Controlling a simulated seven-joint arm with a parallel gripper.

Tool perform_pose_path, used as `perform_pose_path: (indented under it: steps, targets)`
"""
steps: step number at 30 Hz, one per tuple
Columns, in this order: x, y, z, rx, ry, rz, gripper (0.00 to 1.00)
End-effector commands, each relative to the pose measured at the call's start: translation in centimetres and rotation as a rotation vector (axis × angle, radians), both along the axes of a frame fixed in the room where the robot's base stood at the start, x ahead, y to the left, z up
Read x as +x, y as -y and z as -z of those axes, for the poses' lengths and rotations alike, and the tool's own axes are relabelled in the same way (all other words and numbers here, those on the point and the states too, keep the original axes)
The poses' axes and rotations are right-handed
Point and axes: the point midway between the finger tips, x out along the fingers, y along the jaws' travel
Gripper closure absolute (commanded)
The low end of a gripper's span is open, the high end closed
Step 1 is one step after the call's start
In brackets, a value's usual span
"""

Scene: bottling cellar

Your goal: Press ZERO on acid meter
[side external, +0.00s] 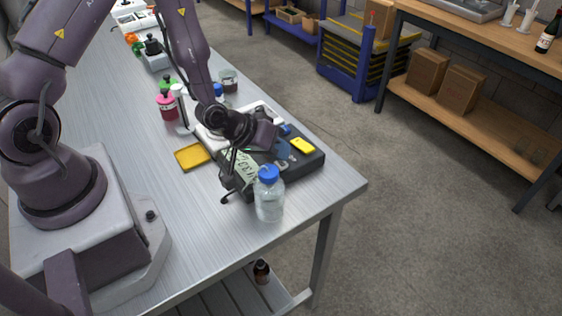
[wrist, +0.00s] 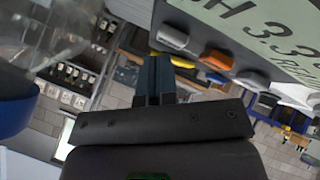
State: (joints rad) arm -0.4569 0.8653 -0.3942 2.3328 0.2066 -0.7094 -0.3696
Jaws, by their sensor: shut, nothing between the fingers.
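The acid meter is a dark box (side external: 311,168) near the table's front corner. Its pale green display (side external: 243,168) reads about 3.3 and also shows in the wrist view (wrist: 268,30). I cannot read which is ZERO. My gripper (side external: 226,198) is shut and empty, pointing down in front of the meter's display side. In the wrist view its fingertips (wrist: 153,62) appear apart from the buttons, beyond the panel edge.
A clear bottle (side external: 270,207) with a blue cap (side external: 268,173) stands close by the meter; the cap also shows in the wrist view (wrist: 14,103). The table's front left is clear.

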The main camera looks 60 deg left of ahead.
Motion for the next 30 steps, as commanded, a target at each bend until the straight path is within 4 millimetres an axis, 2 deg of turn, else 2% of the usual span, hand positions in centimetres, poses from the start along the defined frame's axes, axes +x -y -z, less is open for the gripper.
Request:
perform_pose_path:
  steps: [30]
  targets:
    - [-0.01,0.00,0.91,0.000,0.000,0.000,1.00]
